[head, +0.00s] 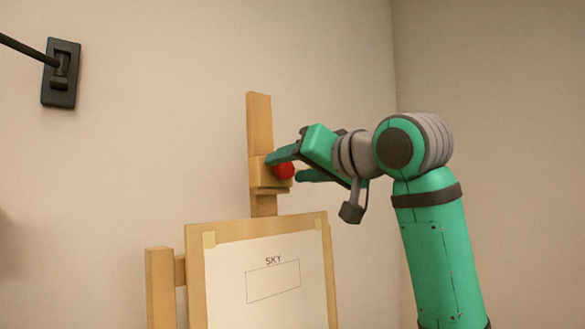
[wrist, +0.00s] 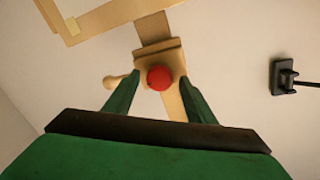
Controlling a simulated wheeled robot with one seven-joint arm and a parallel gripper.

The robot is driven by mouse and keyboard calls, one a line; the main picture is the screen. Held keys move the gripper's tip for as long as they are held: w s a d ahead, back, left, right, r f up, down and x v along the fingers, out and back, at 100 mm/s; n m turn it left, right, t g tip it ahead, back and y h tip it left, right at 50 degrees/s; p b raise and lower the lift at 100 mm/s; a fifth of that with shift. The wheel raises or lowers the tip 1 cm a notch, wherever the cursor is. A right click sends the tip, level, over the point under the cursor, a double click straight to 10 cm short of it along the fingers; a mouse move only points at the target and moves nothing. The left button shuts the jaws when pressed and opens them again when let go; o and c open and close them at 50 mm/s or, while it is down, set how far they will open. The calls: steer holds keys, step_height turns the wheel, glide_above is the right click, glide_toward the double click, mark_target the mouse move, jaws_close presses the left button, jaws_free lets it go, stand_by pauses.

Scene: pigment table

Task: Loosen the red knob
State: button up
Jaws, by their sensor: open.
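The red knob (head: 284,172) sits on a wooden clamp block on the upright mast of an easel. In the wrist view the red knob (wrist: 160,78) is a round ball in front of the block. My gripper (head: 283,168) is open at the knob, with one finger on the far side and one on the near side in the head view. In the wrist view my gripper (wrist: 160,100) has a finger on each side of the knob, with gaps between. Part of the knob is hidden behind a finger in the head view.
A wooden board (head: 195,280) with a paper sheet (head: 230,270) marked SKY stands below the clamp block (head: 262,176). A pale peg (wrist: 118,80) sticks out beside the block. A black wall bracket (head: 61,85) is at upper left. The wall right of the easel is clear.

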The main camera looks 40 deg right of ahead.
steer(key=s, duration=1.1)
steer(key=shift+a+r, duration=0.2)
steer(key=shift+r, duration=0.05)
steer(key=shift+w, duration=0.15)
